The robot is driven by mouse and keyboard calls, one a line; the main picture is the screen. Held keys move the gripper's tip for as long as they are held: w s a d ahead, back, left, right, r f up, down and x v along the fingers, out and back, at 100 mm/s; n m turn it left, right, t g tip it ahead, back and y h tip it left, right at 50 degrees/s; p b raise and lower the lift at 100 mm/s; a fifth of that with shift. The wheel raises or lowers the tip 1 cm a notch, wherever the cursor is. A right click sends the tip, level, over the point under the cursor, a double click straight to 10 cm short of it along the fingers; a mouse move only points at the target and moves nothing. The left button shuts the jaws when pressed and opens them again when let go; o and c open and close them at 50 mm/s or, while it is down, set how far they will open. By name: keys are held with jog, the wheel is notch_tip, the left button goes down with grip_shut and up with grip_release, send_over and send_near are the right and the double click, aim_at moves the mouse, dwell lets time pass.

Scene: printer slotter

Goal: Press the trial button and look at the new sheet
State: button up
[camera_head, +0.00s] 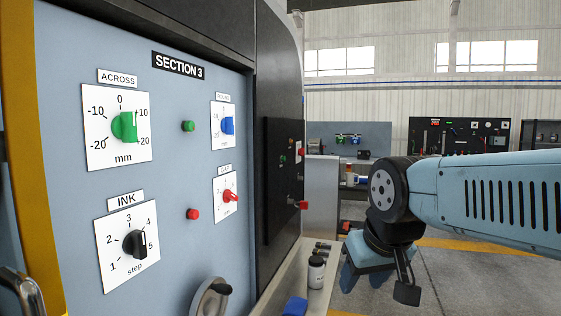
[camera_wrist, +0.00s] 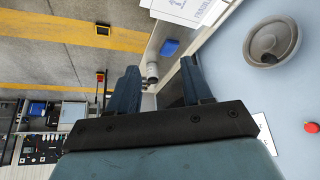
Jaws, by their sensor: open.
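The SECTION 3 panel (camera_head: 175,170) fills the left of the head view. It bears a small green button (camera_head: 188,126) and a small red button (camera_head: 192,214); no button labelled trial is readable. In the wrist view a red button (camera_wrist: 311,127) shows at the right edge. A white printed sheet (camera_wrist: 188,8) lies at the top of the wrist view, cut off by the frame; I cannot tell whether it is new. My gripper (camera_head: 378,282) is open and empty, right of the panel and apart from it. Its two fingers also show in the wrist view (camera_wrist: 160,88).
The panel also has a green ACROSS knob (camera_head: 124,126), a black INK knob (camera_head: 135,243), blue and red knobs, and a round handwheel (camera_head: 209,300). Floor at right is clear.

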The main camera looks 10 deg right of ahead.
grip_shut()
dwell(1.5)
